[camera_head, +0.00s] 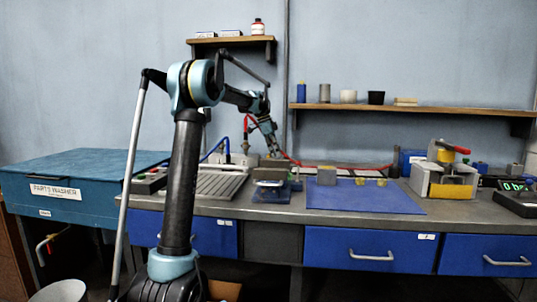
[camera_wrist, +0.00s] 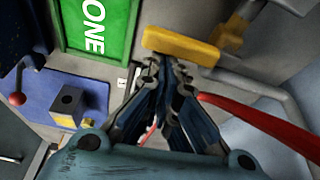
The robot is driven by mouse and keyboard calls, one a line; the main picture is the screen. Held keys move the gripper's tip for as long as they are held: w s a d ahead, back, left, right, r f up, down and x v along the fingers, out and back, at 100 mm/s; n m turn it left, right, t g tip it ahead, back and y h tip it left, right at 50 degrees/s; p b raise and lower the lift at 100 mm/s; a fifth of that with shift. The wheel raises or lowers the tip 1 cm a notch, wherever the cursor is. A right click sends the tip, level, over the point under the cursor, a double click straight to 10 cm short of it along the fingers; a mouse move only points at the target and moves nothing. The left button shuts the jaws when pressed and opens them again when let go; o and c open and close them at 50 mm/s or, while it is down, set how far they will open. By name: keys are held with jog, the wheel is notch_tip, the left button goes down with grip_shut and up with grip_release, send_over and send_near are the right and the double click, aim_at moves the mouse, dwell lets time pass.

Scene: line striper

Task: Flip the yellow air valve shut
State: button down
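A yellow bar-shaped handle (camera_wrist: 180,45), seemingly the air valve lever, lies crosswise at the top centre of the wrist view, with a grey fitting beside its right end. My gripper (camera_wrist: 165,66) points at it, with its fingertips just below the bar in the picture. I cannot tell whether they touch it. The fingers converge to nearly meeting tips and hold nothing visible. In the head view my gripper (camera_head: 275,153) points down over the back of the bench, and I cannot make out the valve there.
A red hose (camera_wrist: 262,127) runs close to the right of my fingers. A green sign (camera_wrist: 98,25) and a dark block (camera_wrist: 68,103) on a blue pad lie to the left. In the head view, a blue mat (camera_head: 365,200) and a clamp fixture (camera_head: 446,175) occupy the grey bench (camera_head: 225,208).

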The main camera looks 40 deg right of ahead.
aim_at(268, 155)
jog(key=shift+w+a, duration=0.2)
dwell(0.4)
jog(key=v, duration=0.9)
jog(key=shift+r, duration=0.45)
jog(key=shift+w, duration=0.15)
